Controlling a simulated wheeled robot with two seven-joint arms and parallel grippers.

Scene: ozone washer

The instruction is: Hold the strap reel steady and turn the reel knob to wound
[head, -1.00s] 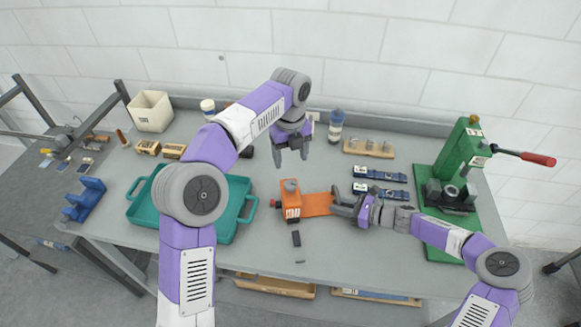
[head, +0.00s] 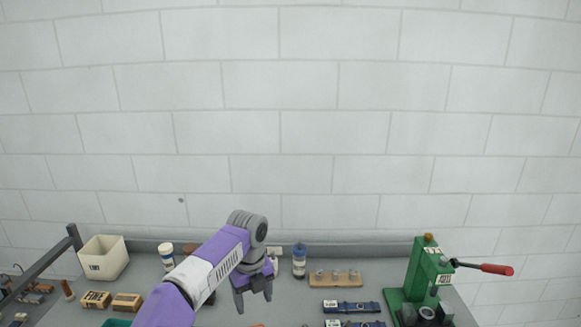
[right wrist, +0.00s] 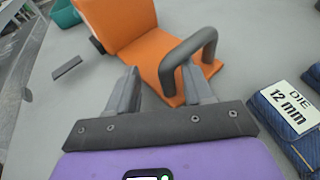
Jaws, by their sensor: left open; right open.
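The orange strap reel shows in the right wrist view as an upright orange block (right wrist: 116,22) on a flat orange plate (right wrist: 150,72). A grey bar handle (right wrist: 190,52) stands on the plate. My right gripper (right wrist: 163,88) is open close to the handle, whose near leg appears between the fingers; I cannot tell whether they touch. My left gripper (head: 253,298) is open and empty, pointing down above the bench in the head view. The reel is almost wholly below the head view's edge. I cannot make out its knob in either current view.
The green press (head: 422,275) with a red-tipped lever stands at right. Blue die cases (head: 350,307) lie beside it; one (right wrist: 290,112) shows right of my right gripper. A wooden rack (head: 336,279), a blue-capped bottle (head: 299,262) and a cream bin (head: 103,257) stand at the back.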

